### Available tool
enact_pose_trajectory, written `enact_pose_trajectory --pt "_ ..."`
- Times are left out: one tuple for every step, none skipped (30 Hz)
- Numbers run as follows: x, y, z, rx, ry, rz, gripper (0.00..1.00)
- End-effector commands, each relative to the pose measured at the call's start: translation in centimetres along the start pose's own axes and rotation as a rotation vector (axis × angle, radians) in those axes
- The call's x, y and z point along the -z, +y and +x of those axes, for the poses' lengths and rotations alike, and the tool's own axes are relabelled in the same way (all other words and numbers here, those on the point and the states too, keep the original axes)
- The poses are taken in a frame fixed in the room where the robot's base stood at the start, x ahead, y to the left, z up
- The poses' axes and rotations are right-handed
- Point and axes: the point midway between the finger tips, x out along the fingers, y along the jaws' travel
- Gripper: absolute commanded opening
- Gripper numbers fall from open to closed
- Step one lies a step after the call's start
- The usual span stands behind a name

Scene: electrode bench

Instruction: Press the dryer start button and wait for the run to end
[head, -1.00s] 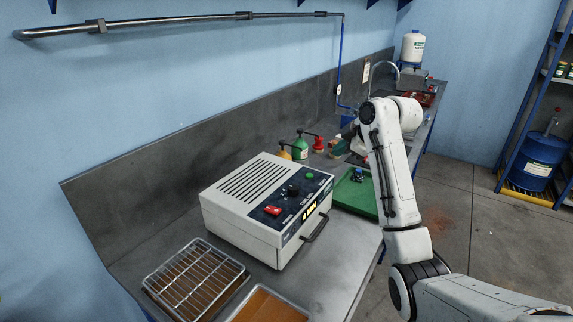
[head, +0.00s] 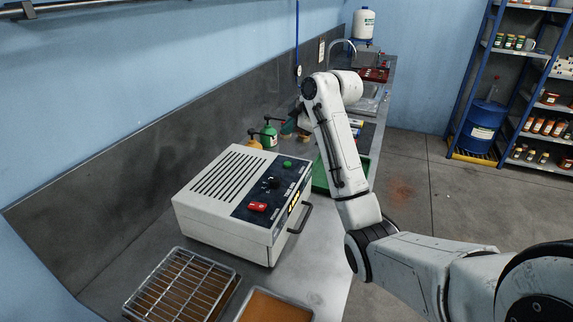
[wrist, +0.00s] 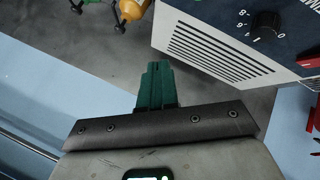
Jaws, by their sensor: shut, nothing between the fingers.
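The dryer (head: 205,218) is a white box with a slotted top, standing on the grey bench. Its dark panel carries a green button (head: 287,164), a black knob (head: 272,182) and a red switch (head: 258,206).
A wire rack on a tray (head: 180,285) and an orange-brown tray (head: 275,306) lie in front of the dryer. Green (head: 269,133) and yellow (head: 254,138) bottles stand behind it. A green tray (head: 320,180) lies beyond the dryer, partly behind my arm.

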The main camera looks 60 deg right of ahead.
Motion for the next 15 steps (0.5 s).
enact_pose_trajectory --pt "-0.3 -0.3 0.5 0.001 0.000 0.001 0.00" --pt "-0.5 -0.5 0.6 0.001 0.000 0.001 0.00" --pt "-0.7 -0.7 0.9 0.001 0.000 0.001 0.00" --pt "-0.8 -0.8 1.1 0.001 0.000 0.001 0.00" --pt "-1.0 -1.0 1.4 0.001 0.000 0.001 0.00" --pt "-1.3 -1.3 1.7 0.002 0.000 0.001 0.00" --pt "-1.5 -1.5 2.0 0.002 0.000 0.001 0.00" --pt "-1.7 -1.7 2.3 0.002 0.000 0.001 0.00" --pt "-2.0 -2.0 2.7 0.002 0.000 0.001 0.00" --pt "-2.2 -2.2 3.0 0.002 0.000 0.001 0.00" --pt "-2.4 -2.4 3.2 0.001 0.000 0.001 0.00" --pt "-2.6 -2.7 3.6 0.001 0.000 0.001 0.00" --pt "-2.9 -2.9 3.9 0.001 0.001 0.001 0.00" --pt "-3.0 -3.1 4.2 0.001 0.001 0.001 0.00" --pt "-3.3 -3.4 4.6 0.001 0.000 0.001 0.00"
